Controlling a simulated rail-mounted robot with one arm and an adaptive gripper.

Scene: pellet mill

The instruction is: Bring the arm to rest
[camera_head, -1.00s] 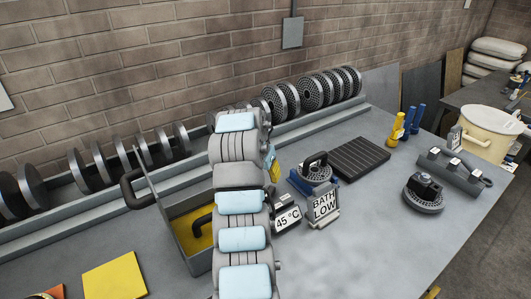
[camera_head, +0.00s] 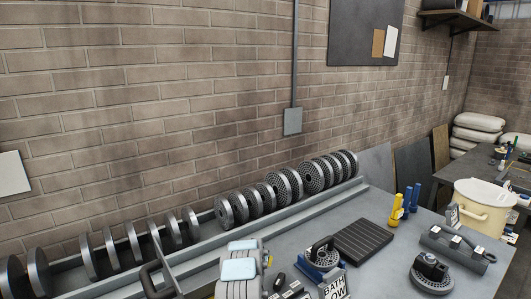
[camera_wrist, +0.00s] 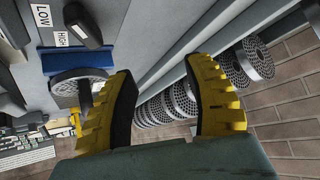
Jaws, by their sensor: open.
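My gripper (camera_wrist: 165,105) shows in the wrist view with its two yellow, dark-padded fingers spread apart and nothing between them. Beyond the fingers are the rack rail and several perforated discs (camera_wrist: 183,98).
The disc rack (camera_head: 290,220) runs along the brick wall. On the bench are a sign reading BATH LOW (camera_head: 334,287), a dark ribbed block (camera_head: 362,241), yellow and blue cylinders (camera_head: 396,210) and a black-topped disc (camera_head: 431,273). A cream pot (camera_head: 483,208) stands at right.

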